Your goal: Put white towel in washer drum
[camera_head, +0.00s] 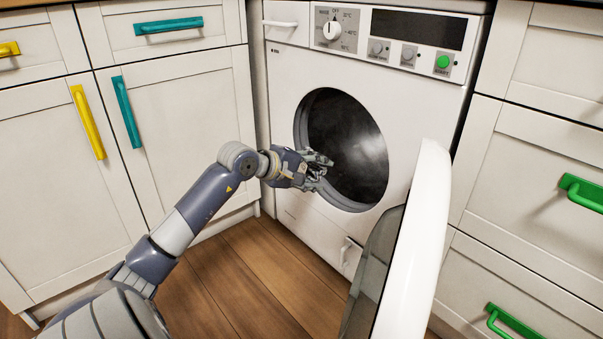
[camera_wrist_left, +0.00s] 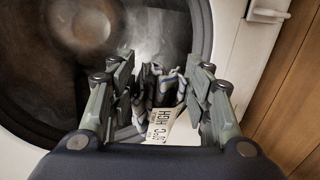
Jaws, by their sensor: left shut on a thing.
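The washer (camera_head: 285,120) stands between the cabinets with its round door open. The dark washer drum (camera_head: 345,135) looks empty where it shows. My left gripper (camera_head: 320,172) is at the lower left rim of the drum opening. In the left wrist view my left gripper (camera_wrist_left: 160,90) is shut on the white towel (camera_wrist_left: 155,98), a bunched cloth with dark stripes and a printed white tag. The drum shows behind it in that view. In the head view the towel is mostly hidden by the gripper. My right gripper is not in view.
The open washer door (camera_head: 418,240) swings out toward the front right, close to the opening's right side. White cabinets with yellow and teal handles (camera_head: 126,112) stand left, and drawers with green handles (camera_head: 582,192) stand right. Wooden floor (camera_head: 250,275) lies below.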

